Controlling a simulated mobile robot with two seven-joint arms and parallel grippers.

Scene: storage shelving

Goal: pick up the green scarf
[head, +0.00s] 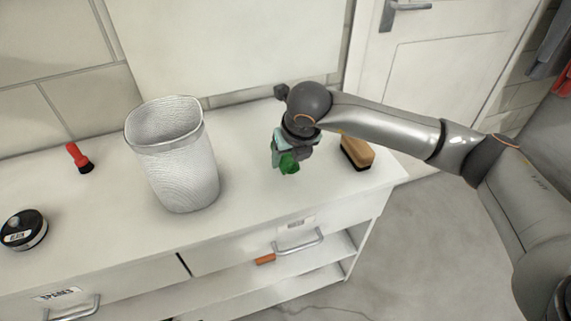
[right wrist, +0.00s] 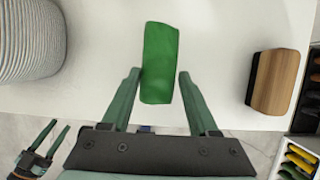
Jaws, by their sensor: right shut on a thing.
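The green scarf (head: 289,165) is a small folded bundle at my right gripper (head: 284,160), over the white cabinet top. In the right wrist view the scarf (right wrist: 160,62) is a long green block between the fingertips of my right gripper (right wrist: 159,76), which is shut on it. I cannot tell whether the scarf still touches the top. My left gripper (right wrist: 46,138) shows small at the lower left of the right wrist view, with its two fingers apart and nothing between them. It is outside the head view.
A white ribbed bin (head: 175,165) stands left of the scarf. A wooden brush (head: 356,152) lies to the right, near the cabinet's (head: 120,235) right end. A red-handled brush (head: 78,157) and a round black tin (head: 23,230) are farther left. The top between bin and gripper is clear.

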